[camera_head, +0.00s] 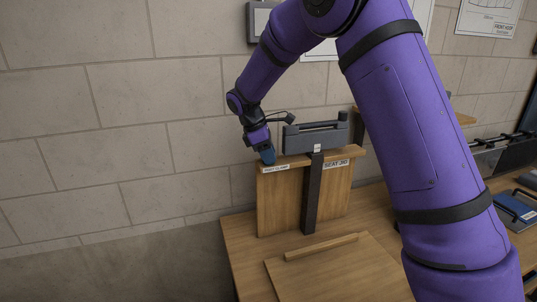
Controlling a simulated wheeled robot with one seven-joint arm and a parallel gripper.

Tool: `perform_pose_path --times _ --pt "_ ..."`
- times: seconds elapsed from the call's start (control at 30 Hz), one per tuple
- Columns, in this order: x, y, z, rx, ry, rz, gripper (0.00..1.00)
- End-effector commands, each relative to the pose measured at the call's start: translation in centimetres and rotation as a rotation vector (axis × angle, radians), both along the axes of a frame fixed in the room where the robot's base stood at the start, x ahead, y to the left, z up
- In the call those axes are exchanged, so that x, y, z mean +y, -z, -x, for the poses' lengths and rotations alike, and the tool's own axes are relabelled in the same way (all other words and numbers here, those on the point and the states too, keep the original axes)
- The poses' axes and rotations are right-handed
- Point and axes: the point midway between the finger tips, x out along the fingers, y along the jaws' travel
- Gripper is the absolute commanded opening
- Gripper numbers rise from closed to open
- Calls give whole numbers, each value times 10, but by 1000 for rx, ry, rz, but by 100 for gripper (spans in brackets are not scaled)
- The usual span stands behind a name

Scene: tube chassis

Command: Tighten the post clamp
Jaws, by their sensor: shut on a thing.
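The post clamp station is an upright wooden board (278,207) with a small "POST CLAMP" label (276,168) at its top left. A blue piece (268,156), which looks like the clamp's handle, sits at the board's top left corner. My gripper (266,149) reaches down from above and is shut on this blue piece. The fingertips are small and partly hidden. A dark upright post (312,195) stands against the board's front. A grey block with a bar (315,137) sits above the post, right of my gripper. I cannot tell how tight the clamp is.
A "SEAT JIG" label (336,163) marks the board's right side. A wooden panel with a raised strip (322,246) lies on the bench in front. A blue and grey item (517,210) lies at the right. A stone wall (150,110) stands close behind.

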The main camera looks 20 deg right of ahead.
Motion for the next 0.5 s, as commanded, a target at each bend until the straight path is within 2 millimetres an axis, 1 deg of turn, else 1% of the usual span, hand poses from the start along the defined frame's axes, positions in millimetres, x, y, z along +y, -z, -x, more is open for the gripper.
perform_pose_path --times 0.3,0.5 --pt "0 -1 -2 -2 297 0 15" --pt "0 -1 -2 -4 461 -2 15"
